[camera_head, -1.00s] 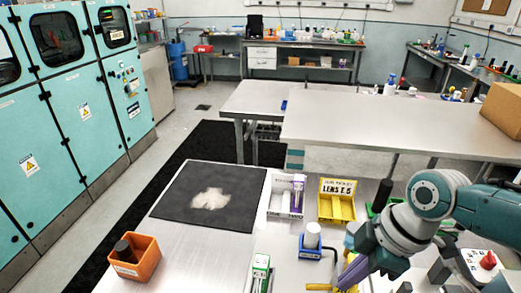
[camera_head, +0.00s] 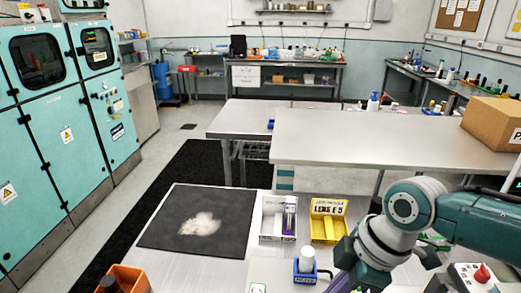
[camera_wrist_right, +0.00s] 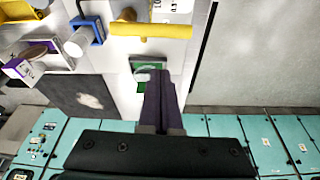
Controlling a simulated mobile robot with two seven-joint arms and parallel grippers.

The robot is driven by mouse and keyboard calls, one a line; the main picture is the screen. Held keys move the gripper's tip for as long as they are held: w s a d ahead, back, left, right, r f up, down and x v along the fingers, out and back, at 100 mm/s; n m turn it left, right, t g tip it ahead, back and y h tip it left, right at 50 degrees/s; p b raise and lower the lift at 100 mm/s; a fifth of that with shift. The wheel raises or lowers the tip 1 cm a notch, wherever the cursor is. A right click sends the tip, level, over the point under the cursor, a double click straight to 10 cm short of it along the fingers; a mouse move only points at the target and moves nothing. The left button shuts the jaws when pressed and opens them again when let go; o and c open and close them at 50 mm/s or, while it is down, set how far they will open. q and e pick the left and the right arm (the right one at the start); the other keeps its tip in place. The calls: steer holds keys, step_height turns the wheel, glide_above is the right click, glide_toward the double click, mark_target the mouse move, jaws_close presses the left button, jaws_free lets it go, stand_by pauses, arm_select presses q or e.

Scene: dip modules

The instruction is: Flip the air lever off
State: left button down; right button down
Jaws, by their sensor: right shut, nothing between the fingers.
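In the right wrist view a yellow bar-shaped handle (camera_wrist_right: 150,29) lies across a pale panel near the top; it looks like the air lever, but I cannot read a label that confirms it. My right gripper (camera_wrist_right: 156,78) is shut and empty, its purple-grey fingers pointing toward the panel. In this view the fingertips appear below the yellow handle, apart from it, and overlap a green item (camera_wrist_right: 150,64). In the head view the right gripper (camera_head: 338,284) is at the bottom edge, its tips cut off. The yellow handle is out of the head view. My left gripper is not in view.
A blue holder (camera_head: 304,277) with a white cylinder stands just left of the right gripper. Behind it are a white bin (camera_head: 271,229) and a yellow bin (camera_head: 328,207). A black mat (camera_head: 165,225) lies left, with an orange bin (camera_head: 134,274) in front.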

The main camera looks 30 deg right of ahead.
steer(key=v, duration=0.7)
stand_by(0.3)
steer(key=s+a+r+m+t+h, duration=0.1)
steer(key=s+a+r+m, duration=0.2)
steer(key=s+a+m, duration=0.15)
steer(key=s+a+r+m+h, duration=0.1)
steer(key=s+a+r+m, duration=0.25)
steer(key=s, duration=0.25)
step_height(320, 180, up, 18)
steer(key=p, duration=1.8)
steer(key=shift+s+a+h+p, duration=0.2)
steer(key=shift+s+h+p, duration=0.1)
steer(key=shift+p, duration=0.05)
